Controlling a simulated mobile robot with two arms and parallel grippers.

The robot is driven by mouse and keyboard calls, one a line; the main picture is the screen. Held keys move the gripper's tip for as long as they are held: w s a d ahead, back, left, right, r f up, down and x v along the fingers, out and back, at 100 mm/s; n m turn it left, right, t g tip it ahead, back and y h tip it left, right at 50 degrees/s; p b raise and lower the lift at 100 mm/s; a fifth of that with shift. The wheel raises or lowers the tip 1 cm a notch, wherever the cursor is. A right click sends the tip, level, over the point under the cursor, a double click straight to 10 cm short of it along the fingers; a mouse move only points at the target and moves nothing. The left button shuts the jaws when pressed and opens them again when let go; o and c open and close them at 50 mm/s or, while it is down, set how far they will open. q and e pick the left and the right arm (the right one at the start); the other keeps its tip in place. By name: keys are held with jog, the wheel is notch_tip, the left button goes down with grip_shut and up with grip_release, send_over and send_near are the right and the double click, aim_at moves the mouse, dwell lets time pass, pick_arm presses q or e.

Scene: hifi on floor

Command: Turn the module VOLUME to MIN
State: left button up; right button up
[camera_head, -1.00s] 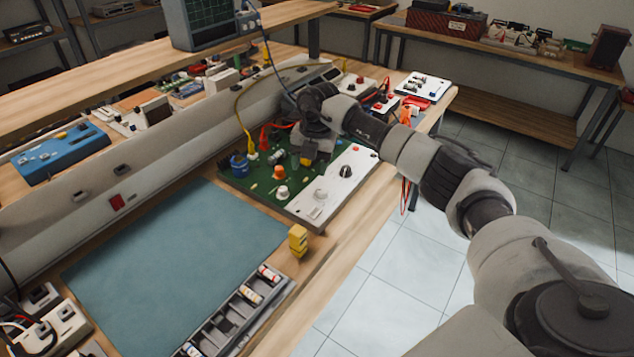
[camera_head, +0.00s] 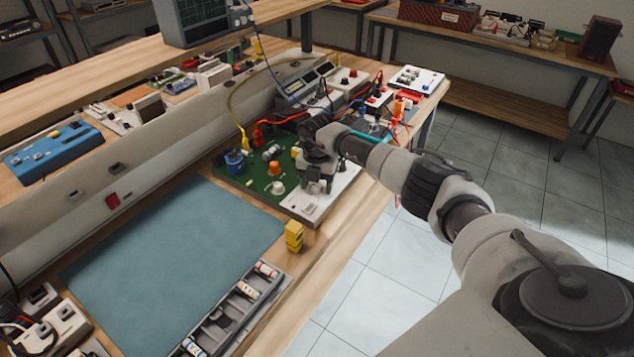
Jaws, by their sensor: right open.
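The module is a green circuit board (camera_head: 236,172) with a white front panel (camera_head: 325,203), lying on the workbench. My right gripper (camera_head: 315,186) points down over the white panel and is open. It hides the panel's middle, where the black knob and a pale knob were visible before; I cannot tell whether the fingers are around a knob or touch one. An orange knob (camera_head: 274,168) and a white knob (camera_head: 278,187) show on the green part. The VOLUME and MIN labels are too small to read. My left gripper is not in view.
A blue-green mat (camera_head: 180,250) lies clear at the left. Yellow (camera_head: 236,110) and red cables run behind the board. Instruments (camera_head: 305,85) stand beyond it.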

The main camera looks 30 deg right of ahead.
jog(key=c, duration=0.9)
jog(key=n+b, duration=0.2)
jog(key=n, duration=0.2)
jog(key=shift+f+n, duration=0.1)
jog(key=shift+n, duration=0.3)
jog(key=n+b, duration=0.2)
jog(key=n, duration=0.3)
jog(key=shift+b, duration=0.4)
jog(key=n+b, duration=0.2)
jog(key=n, duration=0.3)
jog(key=shift+n, duration=0.4)
jog(key=n+b, duration=0.1)
jog(key=n, duration=0.4)
jog(key=shift+a+n, duration=0.1)
jog(key=shift+n, duration=0.2)
